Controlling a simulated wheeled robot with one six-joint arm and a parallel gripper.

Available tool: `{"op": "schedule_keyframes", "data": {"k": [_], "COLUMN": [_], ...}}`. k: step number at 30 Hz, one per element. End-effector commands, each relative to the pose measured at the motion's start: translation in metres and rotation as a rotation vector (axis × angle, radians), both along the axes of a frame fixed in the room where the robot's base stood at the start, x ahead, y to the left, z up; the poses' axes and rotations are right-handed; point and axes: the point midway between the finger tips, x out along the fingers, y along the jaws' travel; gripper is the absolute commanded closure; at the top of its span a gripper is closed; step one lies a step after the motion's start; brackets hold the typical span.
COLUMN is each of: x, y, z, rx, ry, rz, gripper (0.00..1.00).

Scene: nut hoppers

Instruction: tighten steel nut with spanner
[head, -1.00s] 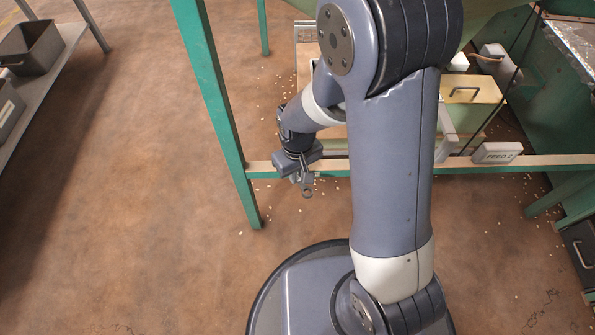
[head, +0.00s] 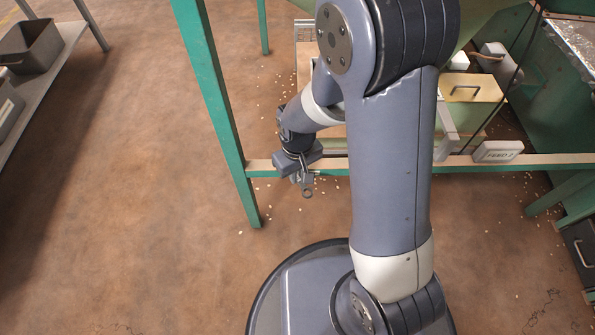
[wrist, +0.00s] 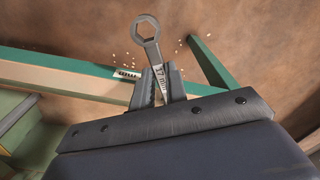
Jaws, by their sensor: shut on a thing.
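My gripper (head: 302,175) is shut on the spanner (head: 307,192), beside the wooden-topped green rail of the hopper frame. In the wrist view the spanner (wrist: 149,38) stands out from between the jaws (wrist: 163,90), its hexagonal ring end free and empty. Its shank carries a marking that looks like "17 mm", and its other end is hidden by the jaws. I cannot make out the steel nut in either view.
The hopper frame's green leg (head: 218,110) and wooden-topped rail (head: 420,164) are close to my arm. A shelf with grey bins (head: 33,45) is at the left.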

Motion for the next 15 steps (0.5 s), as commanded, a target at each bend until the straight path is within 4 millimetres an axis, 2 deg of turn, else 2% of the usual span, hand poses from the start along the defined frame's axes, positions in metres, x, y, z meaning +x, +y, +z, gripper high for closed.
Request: {"op": "schedule_keyframes", "data": {"k": [15], "x": [0.0000], "y": [0.0000], "z": [-0.0061], "rx": [0.000], "ry": [0.000], "rz": [0.000], "gripper": [1.00]}}
